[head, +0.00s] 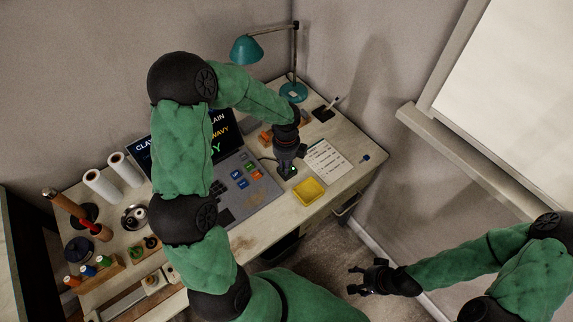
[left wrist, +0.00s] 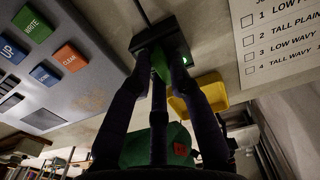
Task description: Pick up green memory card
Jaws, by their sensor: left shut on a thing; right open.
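My left gripper (head: 287,164) reaches down over the desk, just right of the grey console. In the left wrist view its fingers (left wrist: 161,78) are shut on a small green piece, apparently the green memory card (left wrist: 159,65). The card's far end is at a black box (left wrist: 152,38) with a small green light. I cannot tell whether the card is inside the box or only touching it. In the head view the gripper hides the card. My right gripper (head: 367,277) is open and empty, over the floor in front of the desk.
The console (head: 235,190) has coloured buttons and a screen. A yellow tray (head: 309,190) and a white checklist (head: 325,161) lie close to the left gripper. A teal lamp (head: 293,91) stands behind. Rolls, a bowl and spools crowd the desk's left side.

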